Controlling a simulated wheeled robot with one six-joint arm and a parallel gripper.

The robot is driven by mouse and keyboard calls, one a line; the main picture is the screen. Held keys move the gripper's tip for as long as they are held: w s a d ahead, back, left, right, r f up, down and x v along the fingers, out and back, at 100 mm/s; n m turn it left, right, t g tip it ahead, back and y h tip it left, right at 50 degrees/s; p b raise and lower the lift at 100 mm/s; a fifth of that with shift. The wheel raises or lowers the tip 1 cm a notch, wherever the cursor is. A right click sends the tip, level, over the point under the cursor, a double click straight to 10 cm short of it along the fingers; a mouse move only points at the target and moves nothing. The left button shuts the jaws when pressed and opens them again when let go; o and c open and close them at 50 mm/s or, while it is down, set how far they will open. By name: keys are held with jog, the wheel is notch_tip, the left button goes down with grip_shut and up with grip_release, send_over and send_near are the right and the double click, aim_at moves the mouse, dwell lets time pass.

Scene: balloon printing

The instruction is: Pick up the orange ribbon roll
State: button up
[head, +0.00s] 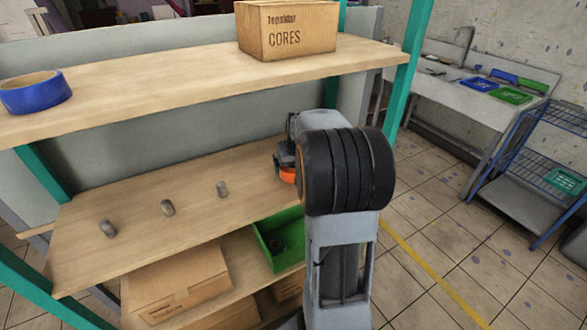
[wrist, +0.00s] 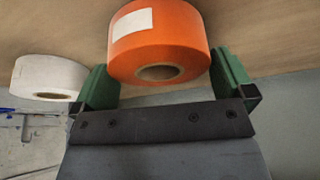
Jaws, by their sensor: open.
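The orange ribbon roll (wrist: 160,36) fills the top middle of the wrist view, with a white label on its side and a cardboard core. It rests against a wooden shelf surface. My gripper (wrist: 165,78) is open, with one green finger on each side of the roll's near part. I cannot tell whether the fingers touch it. In the head view a bit of the orange roll (head: 287,174) shows at the right end of the middle shelf (head: 150,212). My arm hides the rest of it and most of the gripper there.
A white roll (wrist: 48,76) lies just left of the left finger in the wrist view. A blue roll (head: 36,96) and a cores box (head: 286,32) sit on the upper shelf, above the gripper. A green bin (head: 268,262) is below.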

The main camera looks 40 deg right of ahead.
jog(key=shift+w+f, duration=0.15)
jog(key=shift+f, duration=0.35)
jog(key=shift+c, duration=0.4)
jog(key=c, duration=0.6)
jog(key=shift+r, duration=0.1)
jog(key=shift+r, duration=0.45)
notch_tip(320, 180, up, 2)
jog(key=shift+r, duration=0.2)
jog(key=s+d+r, duration=0.1)
jog(key=s+r, duration=0.2)
jog(key=s, duration=0.1)
jog(key=s+d+r+b, duration=0.1)
jog(key=s+r, duration=0.2)
jog(key=s, duration=0.2)
jog(key=s+d+r+b, duration=0.1)
jog(key=s+r, duration=0.2)
jog(key=s, duration=0.1)
jog(key=shift+s+r, duration=0.3)
jog(key=shift+s, duration=0.05)
